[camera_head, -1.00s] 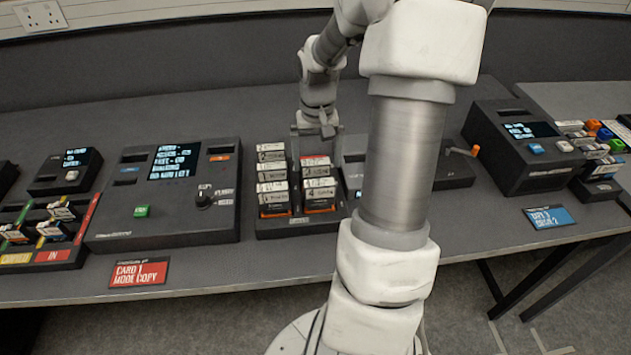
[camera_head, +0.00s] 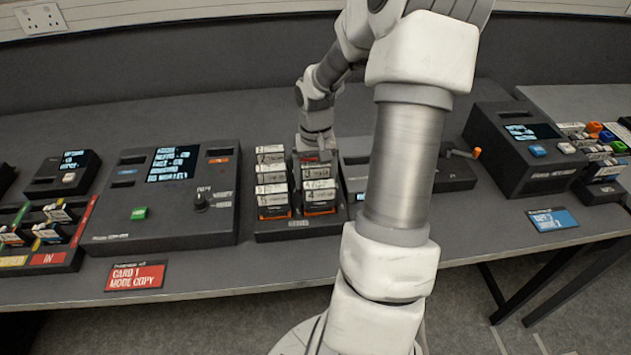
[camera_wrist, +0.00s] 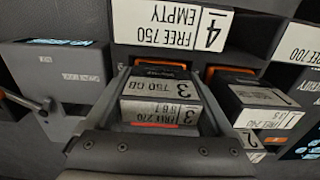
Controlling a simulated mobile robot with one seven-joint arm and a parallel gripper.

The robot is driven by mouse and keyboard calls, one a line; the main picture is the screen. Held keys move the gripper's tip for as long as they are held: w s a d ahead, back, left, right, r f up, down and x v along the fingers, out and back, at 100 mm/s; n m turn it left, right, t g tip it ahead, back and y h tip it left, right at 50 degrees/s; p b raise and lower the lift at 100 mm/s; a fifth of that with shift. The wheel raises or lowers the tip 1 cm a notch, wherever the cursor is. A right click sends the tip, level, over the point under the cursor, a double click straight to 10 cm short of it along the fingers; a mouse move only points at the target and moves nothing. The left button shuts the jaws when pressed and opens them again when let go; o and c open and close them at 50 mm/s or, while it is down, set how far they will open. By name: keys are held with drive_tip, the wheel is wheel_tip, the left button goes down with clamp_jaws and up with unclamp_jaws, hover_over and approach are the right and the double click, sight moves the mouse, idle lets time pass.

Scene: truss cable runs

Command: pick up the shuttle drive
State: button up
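Several black drives with white labels stand in a dark rack (camera_head: 293,232) on the bench. None is legibly marked as the shuttle drive. My gripper (camera_head: 317,157) is down at the back of the rack's right column. In the wrist view, the gripper (camera_wrist: 163,78) straddles a drive labelled 3, 750 GB (camera_wrist: 158,88), one finger on each side. The fingers look spread, with no clear contact visible. The drive sits in its slot; its lower part is hidden. The drive labelled 4, FREE 750, EMPTY (camera_wrist: 172,25) is just beyond, and drive 1 (camera_wrist: 262,98) stands to the right.
A console with a screen and green button (camera_head: 165,195) is left of the rack. A low unit with an orange-tipped lever (camera_head: 455,170) is to its right. A card reads CARD 1 MODE COPY (camera_head: 136,276). Neighbouring drives stand close to my fingers.

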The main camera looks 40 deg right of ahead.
sight(315, 163)
drive_tip(key=c, duration=0.8)
drive_tip(key=shift+o, duration=0.2)
wheel_tip(315, 163, up, 5)
drive_tip(key=shift+f+p, duration=0.1)
drive_tip(key=shift+p, duration=0.55)
drive_tip(key=d+r+p, duration=0.3)
drive_tip(key=d+p, duration=0.4)
drive_tip(key=d+r+p, duration=0.3)
drive_tip(key=d+p, duration=0.4)
drive_tip(key=d, duration=0.1)
drive_tip(key=shift+w+r+p, duration=0.25)
drive_tip(key=shift+w+p, duration=0.1)
